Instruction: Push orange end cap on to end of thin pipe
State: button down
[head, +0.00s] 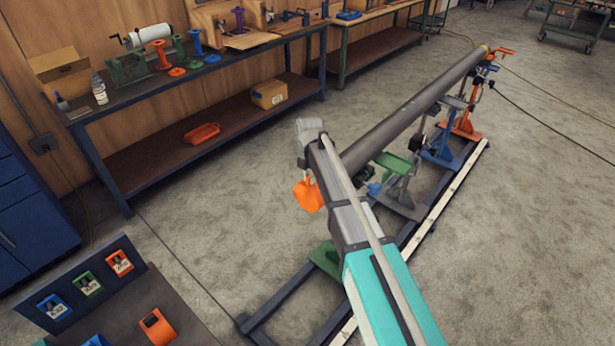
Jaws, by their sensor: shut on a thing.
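The orange end cap (307,196) hangs below the end of my arm, left of the pipe. My gripper (309,181) is shut on it; its fingers are mostly hidden behind my arm and the cap. A long grey pipe (415,107) lies sloping on a row of stands. Its far end is at the upper right. Its near end is at or behind my forearm, so I cannot see how it lines up with the cap. The cap appears apart from the pipe.
Coloured stands (440,152) support the pipe on a dark floor rail frame (255,328). A workbench (225,62) with tools stands at the back left. A rack (95,275) of labelled coloured parts is at the lower left. The concrete floor between is clear.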

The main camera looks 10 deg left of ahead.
jog(key=shift+w+d, duration=0.4)
jog(key=shift+w, duration=0.35)
dwell(0.6)
dwell(0.4)
jog(key=c, duration=0.6)
grip_release()
jog(key=shift+s+r, duration=0.1)
jog(key=shift+r, duration=0.05)
jog(key=shift+r+p, duration=2.9)
jog(key=shift+p, duration=0.15)
